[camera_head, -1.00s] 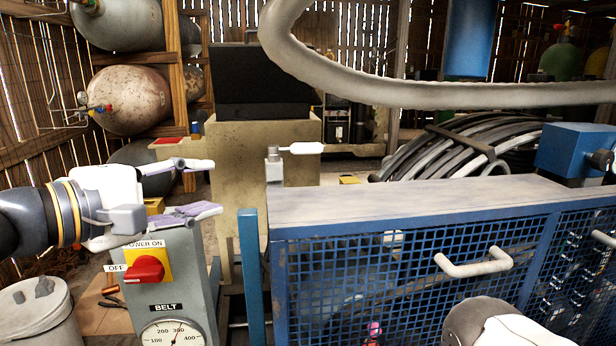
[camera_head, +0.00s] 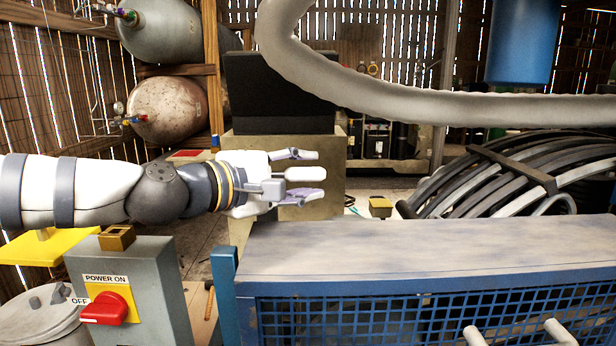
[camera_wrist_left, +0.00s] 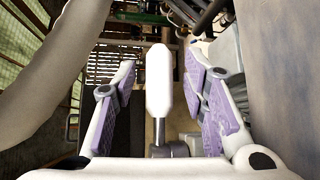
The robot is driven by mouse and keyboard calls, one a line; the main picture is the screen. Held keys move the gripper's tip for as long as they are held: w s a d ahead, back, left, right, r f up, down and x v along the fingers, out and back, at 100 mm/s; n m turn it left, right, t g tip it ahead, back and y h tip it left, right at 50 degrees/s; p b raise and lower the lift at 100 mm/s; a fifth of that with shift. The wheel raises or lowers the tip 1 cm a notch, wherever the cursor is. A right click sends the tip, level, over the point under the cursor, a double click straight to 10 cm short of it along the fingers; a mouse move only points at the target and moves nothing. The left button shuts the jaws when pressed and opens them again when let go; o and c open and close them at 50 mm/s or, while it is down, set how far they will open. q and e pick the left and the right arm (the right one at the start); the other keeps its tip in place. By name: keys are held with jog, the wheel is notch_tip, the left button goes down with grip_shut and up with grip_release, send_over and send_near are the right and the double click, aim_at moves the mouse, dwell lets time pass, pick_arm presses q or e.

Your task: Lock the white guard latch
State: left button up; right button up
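The white guard latch handle (camera_head: 306,174) points right in the head view, above the far left end of the blue guard (camera_head: 420,262). My left gripper (camera_head: 309,176) is open around it, one finger above and one below in that view. The left wrist view shows the white handle (camera_wrist_left: 158,85) between the two spread purple-padded fingers (camera_wrist_left: 160,100), with gaps on both sides. A dark metal pivot (camera_wrist_left: 170,149) shows at the handle's base. The latch post is mostly hidden behind my gripper in the head view. My right gripper is not in view.
A grey control box (camera_head: 145,290) with a red power knob (camera_head: 105,308) stands below my left arm. A thick grey hose (camera_head: 400,105) hangs across above. The guard's pale top is clear. Coiled hoses (camera_head: 510,180) lie behind it at right.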

pick_arm(q)
jog(key=shift+w+d, duration=0.4)
jog(key=shift+d, duration=0.05)
grip_shut()
